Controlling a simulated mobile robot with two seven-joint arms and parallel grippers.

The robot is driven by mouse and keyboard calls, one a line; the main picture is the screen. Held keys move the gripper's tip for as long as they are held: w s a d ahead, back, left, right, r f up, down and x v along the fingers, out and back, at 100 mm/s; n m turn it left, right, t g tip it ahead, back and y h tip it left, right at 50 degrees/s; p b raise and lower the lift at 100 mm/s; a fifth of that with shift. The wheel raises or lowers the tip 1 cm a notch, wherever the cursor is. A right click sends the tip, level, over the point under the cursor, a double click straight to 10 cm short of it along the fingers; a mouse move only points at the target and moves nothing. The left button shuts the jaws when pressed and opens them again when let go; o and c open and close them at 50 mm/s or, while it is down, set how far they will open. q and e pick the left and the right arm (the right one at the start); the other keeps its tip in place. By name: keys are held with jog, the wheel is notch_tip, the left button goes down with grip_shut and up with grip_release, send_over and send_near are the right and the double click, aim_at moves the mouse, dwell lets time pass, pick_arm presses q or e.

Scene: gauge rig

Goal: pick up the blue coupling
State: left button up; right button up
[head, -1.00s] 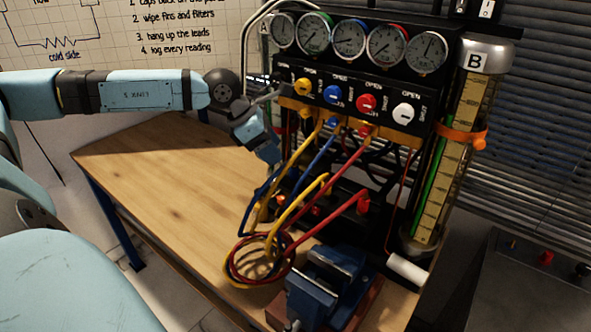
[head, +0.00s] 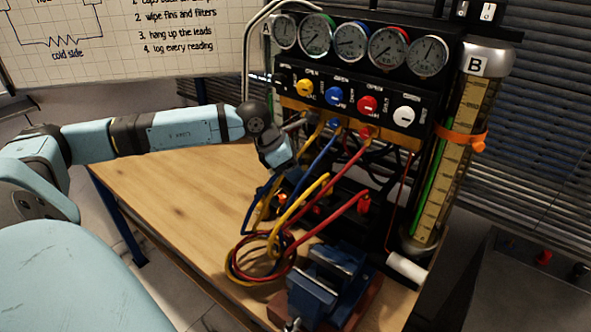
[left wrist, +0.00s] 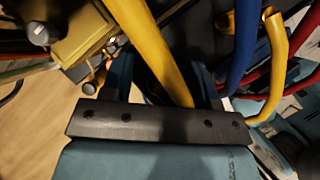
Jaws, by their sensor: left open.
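A small blue fitting (head: 334,124), which looks like the blue coupling, sits under the gauge manifold at the upper end of the blue hose (head: 321,157). My left gripper (head: 284,166) is left of it and lower, pointing down beside the hoses. It is open, and its fingertips are hard to make out in the head view. In the left wrist view the yellow hose (left wrist: 160,50) crosses just in front of the gripper, and the blue hose (left wrist: 243,45) runs to its right. I cannot make out the coupling in that view. My right gripper is not in view.
The gauge manifold (head: 390,105) has yellow, blue, red and white knobs. A red hose (head: 345,160) hangs close by. Coiled hoses (head: 262,262) and a blue vise (head: 325,280) occupy the bench front. The wooden bench (head: 170,200) is clear at left. A tall cylinder (head: 455,150) stands right.

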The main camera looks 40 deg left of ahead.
pick_arm(q)
jog(key=c, duration=1)
jog(key=shift+r, duration=0.1)
